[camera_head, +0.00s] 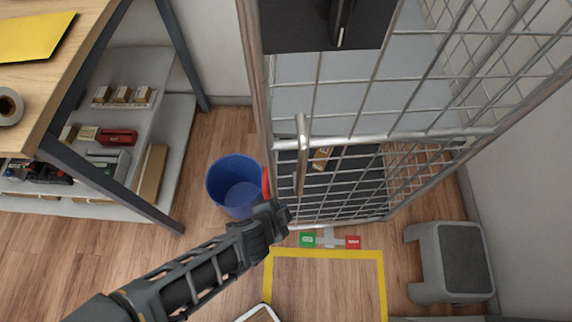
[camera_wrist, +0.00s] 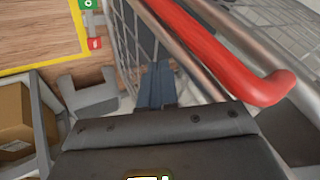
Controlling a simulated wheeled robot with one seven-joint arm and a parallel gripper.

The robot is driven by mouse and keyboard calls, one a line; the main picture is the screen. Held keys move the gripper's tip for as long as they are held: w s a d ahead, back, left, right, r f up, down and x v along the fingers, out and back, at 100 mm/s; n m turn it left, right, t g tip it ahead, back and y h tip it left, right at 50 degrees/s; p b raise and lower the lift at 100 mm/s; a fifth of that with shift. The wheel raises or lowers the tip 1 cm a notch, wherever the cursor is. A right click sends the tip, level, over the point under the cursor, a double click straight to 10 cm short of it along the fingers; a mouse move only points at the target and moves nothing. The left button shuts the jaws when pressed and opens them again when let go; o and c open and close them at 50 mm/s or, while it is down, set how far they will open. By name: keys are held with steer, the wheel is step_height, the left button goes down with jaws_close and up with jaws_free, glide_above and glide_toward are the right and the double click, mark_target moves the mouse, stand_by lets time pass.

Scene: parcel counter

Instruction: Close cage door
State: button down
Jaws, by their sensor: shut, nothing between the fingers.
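The wire-mesh cage (camera_head: 345,140) stands at the upper right in the head view. A silver upright handle (camera_head: 301,155) shows at its left front. A red bar (camera_head: 266,184) shows beside the cage's left post, partly hidden. The red bar (camera_wrist: 225,50) is large in the wrist view, alongside grey metal tubing. My gripper (camera_head: 284,215) is low at the cage's left front corner, close to the red bar. Its fingers (camera_wrist: 157,85) are shut and empty, to the left of the bar and near the mesh. I cannot tell how far the door stands from its frame.
A blue bin (camera_head: 232,185) stands just left of the cage. A grey step stool (camera_head: 450,262) is at the right. Yellow tape (camera_head: 325,253) marks a square of clear floor in front. A wooden counter (camera_head: 75,60) with shelves fills the left.

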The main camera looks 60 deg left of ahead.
steer(key=shift+w+a+r, duration=0.1)
steer(key=shift+w+a, duration=0.35)
steer(key=shift+a, duration=0.35)
steer(key=shift+s+d, duration=0.1)
